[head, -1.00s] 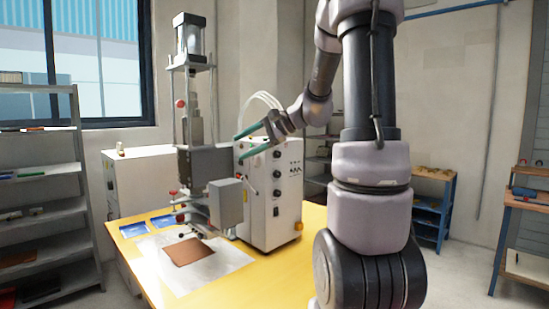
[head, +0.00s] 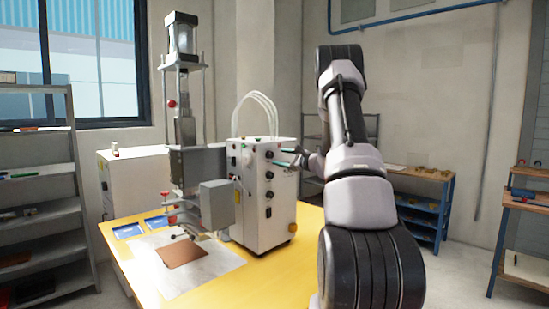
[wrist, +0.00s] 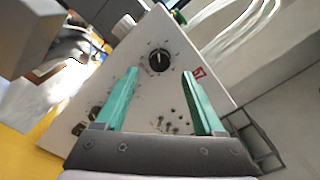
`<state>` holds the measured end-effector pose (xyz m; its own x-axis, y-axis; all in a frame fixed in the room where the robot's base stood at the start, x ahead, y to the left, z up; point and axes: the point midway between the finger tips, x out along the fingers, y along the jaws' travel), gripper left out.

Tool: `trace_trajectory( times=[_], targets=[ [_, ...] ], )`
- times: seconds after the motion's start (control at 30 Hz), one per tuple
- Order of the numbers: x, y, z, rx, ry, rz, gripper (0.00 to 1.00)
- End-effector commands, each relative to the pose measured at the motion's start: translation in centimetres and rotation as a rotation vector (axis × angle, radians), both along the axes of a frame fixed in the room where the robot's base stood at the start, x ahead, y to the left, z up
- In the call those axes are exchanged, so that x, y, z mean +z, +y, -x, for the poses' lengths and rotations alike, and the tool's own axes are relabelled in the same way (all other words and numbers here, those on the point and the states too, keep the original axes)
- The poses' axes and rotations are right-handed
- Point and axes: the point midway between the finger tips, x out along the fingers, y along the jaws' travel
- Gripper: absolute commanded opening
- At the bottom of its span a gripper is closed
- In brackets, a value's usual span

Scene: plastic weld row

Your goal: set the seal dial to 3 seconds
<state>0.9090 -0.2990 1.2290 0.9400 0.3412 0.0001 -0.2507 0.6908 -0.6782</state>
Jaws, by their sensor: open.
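The white control box (head: 255,215) stands on the yellow table with a column of black dials down its front. My gripper (head: 275,157) is at the upper part of this front, its teal fingers apart and empty. In the wrist view, one black dial (wrist: 159,60) with a pale pointer line shows beyond and between the open fingertips (wrist: 160,73). The fingers do not visibly grip it. Other dark knobs (wrist: 94,112) lie lower left on the panel. The dial labels are too small to read, so I cannot tell which dial is the seal dial or its setting.
The press (head: 185,130) stands left of the box, with a grey block beside the box's front. A brown sheet (head: 182,252) lies on a pale sheet on the yellow table (head: 275,275). White hoses (head: 262,100) arch above the box. A red mark (wrist: 199,73) is on the panel.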

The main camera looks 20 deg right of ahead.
Motion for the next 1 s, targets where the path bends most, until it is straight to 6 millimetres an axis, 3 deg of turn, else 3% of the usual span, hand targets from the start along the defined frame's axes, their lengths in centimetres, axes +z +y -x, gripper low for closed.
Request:
trace_trajectory(
  times=[0.1, 0.3, 0.63, 0.67, 0.83, 1.0],
  targets=[
    [0.0, 0.8, -2.0, 0.002, -0.001, 0.001, 0.7],
    [0.0, 1.4, -3.9, 0.001, 0.0, 0.001, 0.7],
    [0.0, 1.6, -4.3, 0.001, 0.001, 0.0, 0.7],
    [0.0, 1.6, -4.3, 0.0, 0.0, 0.0, 0.67],
    [0.0, 1.6, -4.3, 0.001, 0.0, 0.001, 0.02],
    [0.0, 1.6, -4.3, 0.001, 0.001, -0.002, 0.0]
  ],
)
